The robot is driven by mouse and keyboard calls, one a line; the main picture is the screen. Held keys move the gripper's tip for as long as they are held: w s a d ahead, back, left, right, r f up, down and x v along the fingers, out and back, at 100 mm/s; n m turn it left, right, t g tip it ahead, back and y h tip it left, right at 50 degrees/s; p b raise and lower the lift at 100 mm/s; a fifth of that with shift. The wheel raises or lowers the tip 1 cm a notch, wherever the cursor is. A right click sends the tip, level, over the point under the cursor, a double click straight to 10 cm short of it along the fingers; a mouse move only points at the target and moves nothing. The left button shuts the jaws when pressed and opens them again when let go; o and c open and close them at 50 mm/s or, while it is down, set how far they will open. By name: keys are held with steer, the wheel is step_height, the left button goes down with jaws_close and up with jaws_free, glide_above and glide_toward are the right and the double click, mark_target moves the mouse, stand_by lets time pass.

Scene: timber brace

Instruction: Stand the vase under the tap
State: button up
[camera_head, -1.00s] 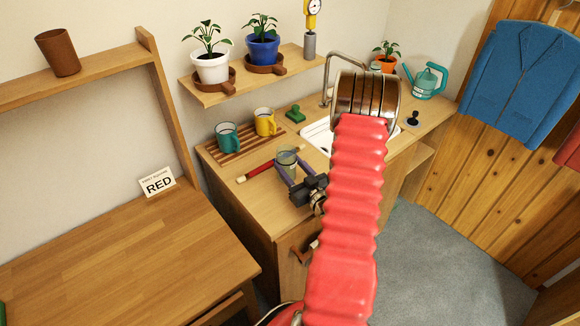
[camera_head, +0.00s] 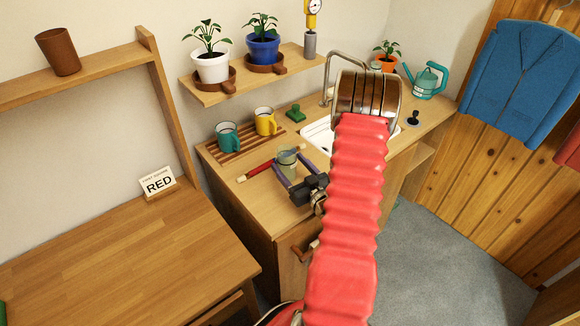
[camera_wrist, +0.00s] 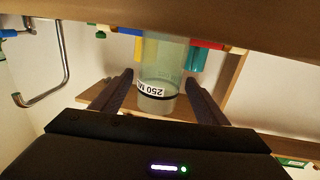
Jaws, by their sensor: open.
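The vase seems to be the clear greenish glass (camera_head: 288,160) standing upright on the counter near its front. In the wrist view the same glass (camera_wrist: 160,75) carries a "250 M" label. My gripper (camera_head: 291,165) is open, with one finger on each side of the glass. In the wrist view a gap shows beside each finger of my gripper (camera_wrist: 159,82). The grey tap (camera_head: 328,78) curves over the white sink (camera_head: 316,134), behind and right of the glass. The tap also shows in the wrist view (camera_wrist: 64,60). My arm hides much of the sink.
A red rod (camera_head: 257,170) lies just left of the glass. Teal (camera_head: 227,137) and yellow (camera_head: 265,122) mugs stand on a slatted rack. A green object (camera_head: 295,114) sits between rack and sink. A shelf with potted plants (camera_head: 210,62) hangs above.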

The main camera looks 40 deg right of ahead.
steer(key=v, duration=1.2)
steer(key=shift+f, duration=0.1)
steer(key=shift+w, duration=0.1)
